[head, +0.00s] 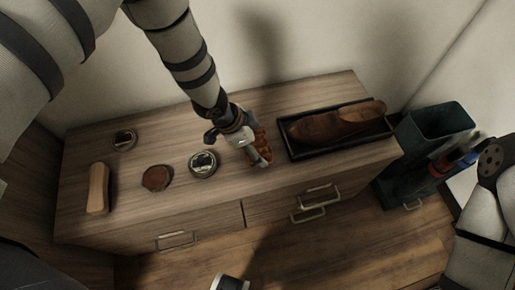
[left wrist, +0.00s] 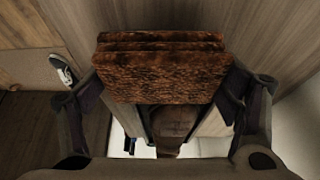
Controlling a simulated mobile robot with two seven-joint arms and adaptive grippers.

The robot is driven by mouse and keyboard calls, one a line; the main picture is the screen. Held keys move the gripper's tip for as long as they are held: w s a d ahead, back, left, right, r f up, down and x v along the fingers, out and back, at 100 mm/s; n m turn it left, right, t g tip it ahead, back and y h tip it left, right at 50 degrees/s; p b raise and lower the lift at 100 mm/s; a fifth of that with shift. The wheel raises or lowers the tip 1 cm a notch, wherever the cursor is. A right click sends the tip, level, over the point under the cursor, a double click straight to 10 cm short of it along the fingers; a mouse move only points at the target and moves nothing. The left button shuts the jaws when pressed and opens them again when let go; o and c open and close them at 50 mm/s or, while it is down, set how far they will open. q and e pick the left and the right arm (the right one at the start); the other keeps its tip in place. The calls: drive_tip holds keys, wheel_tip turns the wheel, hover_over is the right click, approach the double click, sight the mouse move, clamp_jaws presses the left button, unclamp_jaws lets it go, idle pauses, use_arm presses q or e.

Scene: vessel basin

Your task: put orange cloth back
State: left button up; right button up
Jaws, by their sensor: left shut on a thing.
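My left gripper (head: 250,142) is above the wooden cabinet top, between the round tins and the dark shoe tray. It is shut on the orange-brown folded cloth (head: 262,156). In the left wrist view the cloth (left wrist: 160,72) is a mottled, layered block between the two fingers (left wrist: 162,108). I cannot tell whether its lower edge touches the cabinet top.
A brown shoe (head: 335,122) lies in a black tray (head: 296,154) right of the cloth. An open round tin (head: 203,164), a brown disc (head: 156,178), another tin (head: 124,139) and a wooden brush (head: 98,188) are at left. A dark green bin (head: 438,122) stands beyond the cabinet's right end.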

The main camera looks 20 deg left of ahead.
use_arm(q)
wheel_tip(320, 180, down, 3)
drive_tip(key=shift+s, duration=0.1)
drive_tip(key=shift+r, duration=0.1)
drive_tip(key=o, duration=1.3)
